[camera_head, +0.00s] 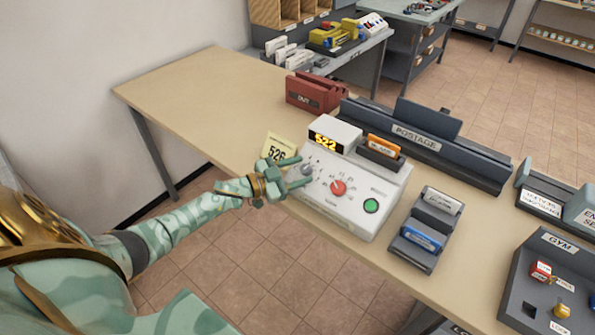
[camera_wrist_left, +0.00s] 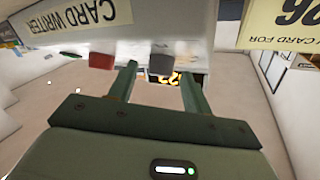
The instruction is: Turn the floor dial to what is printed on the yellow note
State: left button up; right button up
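The card writer (camera_head: 385,190) is a pale box on the table with an amber display (camera_head: 326,142) that appears to read 522. On its sloped face are a red dial (camera_head: 338,187), a grey dial (camera_head: 307,169) and a green button (camera_head: 371,205). Small print around the dials is too blurred to tell which is for the floor. The yellow note (camera_head: 277,149) reads 526; it also shows in the left wrist view (camera_wrist_left: 285,25). My left gripper (camera_head: 299,173) is open at the grey dial. In the left wrist view its fingers stand either side of the grey dial (camera_wrist_left: 161,63), with gaps.
An orange-labelled card holder (camera_head: 381,146) stands on the writer's back. A GYM box (camera_head: 520,300) is at right. The table's left part is bare.

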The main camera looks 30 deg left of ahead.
pick_arm(q)
jog(key=shift+s, duration=0.1)
jog(key=p+v, duration=0.1)
jog(key=v, duration=1.5)
jog(key=shift+p, duration=0.35)
jog(key=shift+a, duration=0.15)
